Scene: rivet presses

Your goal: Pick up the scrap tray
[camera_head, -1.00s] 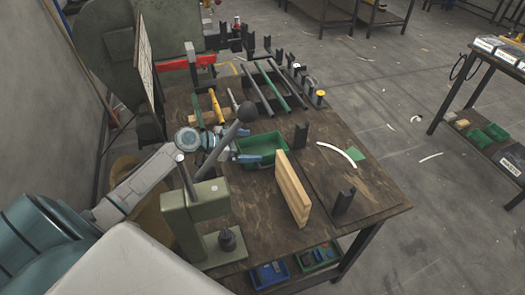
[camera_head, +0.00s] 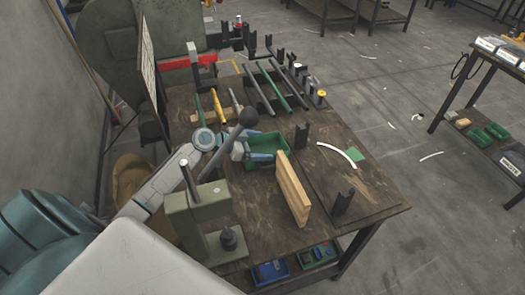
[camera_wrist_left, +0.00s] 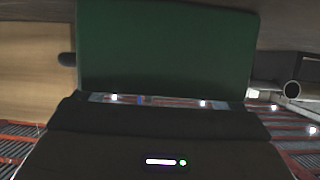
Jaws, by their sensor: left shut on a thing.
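The scrap tray is a green open bin (camera_head: 268,143) in the middle of the workbench, behind the upright wooden board. My left gripper (camera_head: 244,152) is at the left end of the tray, shut on it. The dark ball-ended lever of the press hides part of my left wrist. In the left wrist view the tray's green wall (camera_wrist_left: 165,45) fills the upper middle, right in front of the gripper. Whether the tray's underside is clear of the bench cannot be told. My right gripper is not in view.
A green-grey rivet press (camera_head: 200,215) stands at the near left of the bench, close to my left arm. The wooden board (camera_head: 292,188) stands just in front of the tray. Black posts (camera_head: 301,137) and laid-out rods (camera_head: 266,90) are nearby. The bench's right part is mostly clear.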

